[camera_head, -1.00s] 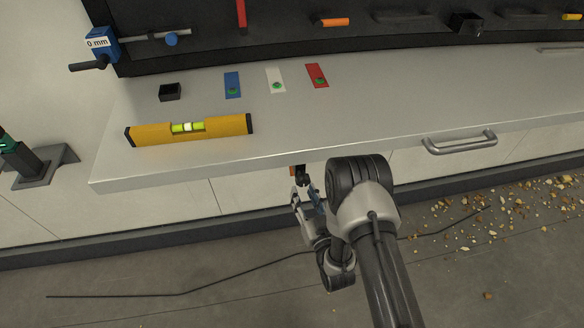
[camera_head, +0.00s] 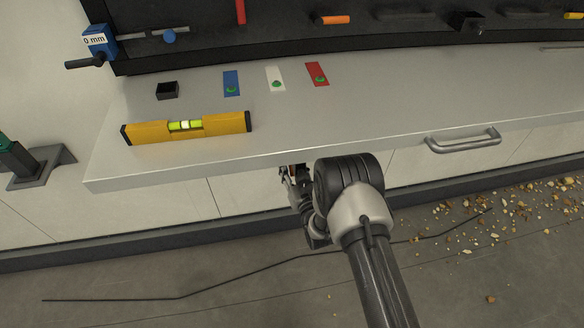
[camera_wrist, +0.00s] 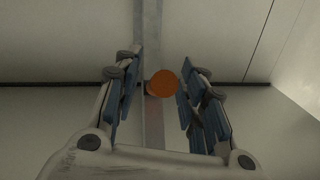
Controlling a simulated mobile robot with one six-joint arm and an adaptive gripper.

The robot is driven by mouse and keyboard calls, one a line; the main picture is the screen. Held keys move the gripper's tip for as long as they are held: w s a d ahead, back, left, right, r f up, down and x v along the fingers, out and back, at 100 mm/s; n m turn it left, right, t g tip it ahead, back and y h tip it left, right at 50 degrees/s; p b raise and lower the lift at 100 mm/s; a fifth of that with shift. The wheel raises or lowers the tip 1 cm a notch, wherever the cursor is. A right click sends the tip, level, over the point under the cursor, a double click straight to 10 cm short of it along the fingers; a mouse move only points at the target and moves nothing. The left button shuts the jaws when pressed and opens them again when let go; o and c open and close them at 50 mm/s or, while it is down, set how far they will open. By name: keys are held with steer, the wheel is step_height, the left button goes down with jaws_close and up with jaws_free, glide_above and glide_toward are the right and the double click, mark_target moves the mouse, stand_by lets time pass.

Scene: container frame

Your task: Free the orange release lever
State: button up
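The orange release lever (camera_wrist: 162,83) shows in the wrist view as a round orange end in front of a grey vertical strip. It lies between the fingertips of my gripper (camera_wrist: 155,80), nearer the right finger. The two blue-padded fingers are spread apart, with a clear gap at the left; whether the right finger touches the lever I cannot tell.
A yellow spirit level (camera_head: 188,128) lies on the bench near its front left. A metal handle (camera_head: 463,141) sticks out at the front right. Crumbly debris (camera_head: 500,213) and a dark cable (camera_head: 240,268) lie on the floor.

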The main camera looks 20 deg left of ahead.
jaws_close()
stand_by(0.6)
